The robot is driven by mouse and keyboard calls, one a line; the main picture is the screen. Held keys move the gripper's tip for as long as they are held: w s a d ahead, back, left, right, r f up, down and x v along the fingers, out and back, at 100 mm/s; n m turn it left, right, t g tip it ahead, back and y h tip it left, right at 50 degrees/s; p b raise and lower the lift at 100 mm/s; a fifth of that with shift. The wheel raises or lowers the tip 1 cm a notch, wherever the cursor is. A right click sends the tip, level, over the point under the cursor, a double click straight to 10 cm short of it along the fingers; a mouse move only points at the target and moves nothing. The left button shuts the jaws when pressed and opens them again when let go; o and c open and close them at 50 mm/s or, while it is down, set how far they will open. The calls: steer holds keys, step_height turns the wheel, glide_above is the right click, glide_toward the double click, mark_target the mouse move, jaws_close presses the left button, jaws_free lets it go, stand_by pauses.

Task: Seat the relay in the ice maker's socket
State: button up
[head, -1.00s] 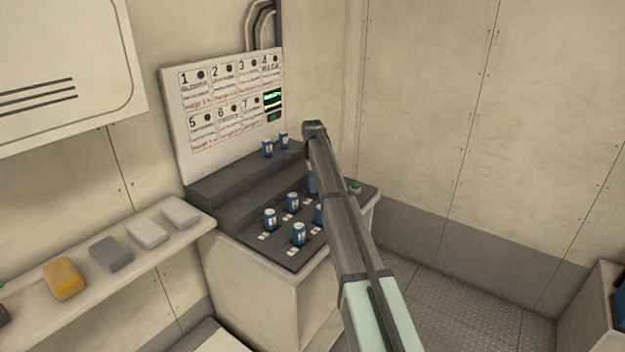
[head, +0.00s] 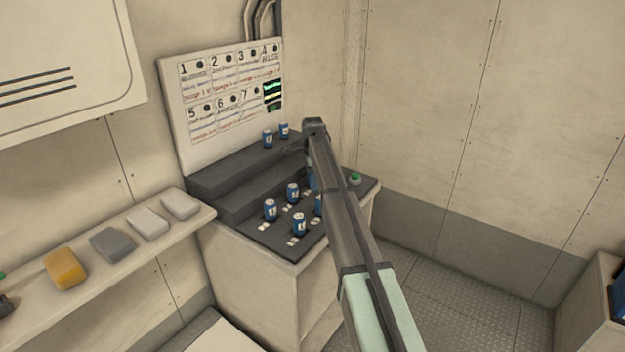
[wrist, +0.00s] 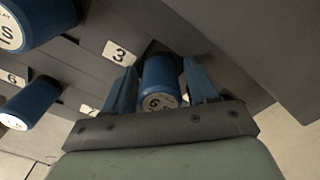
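In the wrist view a blue cylindrical relay (wrist: 162,75) with a pale marked end sits between the two blue fingers of my gripper (wrist: 160,66). The fingers flank it closely; whether they press on it is unclear. A plate marked 3 (wrist: 118,52) lies just left of it. In the head view my arm hides most of my gripper (head: 311,180), which is low over the right part of the dark stepped console (head: 235,205). Which socket is the ice maker's cannot be read; the relay's lower end is hidden.
More blue relays stand on the console, on the lower deck (head: 270,209) and the upper step (head: 267,139). A numbered card board (head: 222,95) rises behind. A green button (head: 355,178) is at the right edge. A shelf (head: 120,265) with several blocks is at left.

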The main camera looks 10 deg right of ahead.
steer(key=shift+o, duration=0.9)
steer(key=shift+r, duration=0.1)
step_height(320, 180, up, 14)
steer(key=shift+f, duration=0.2)
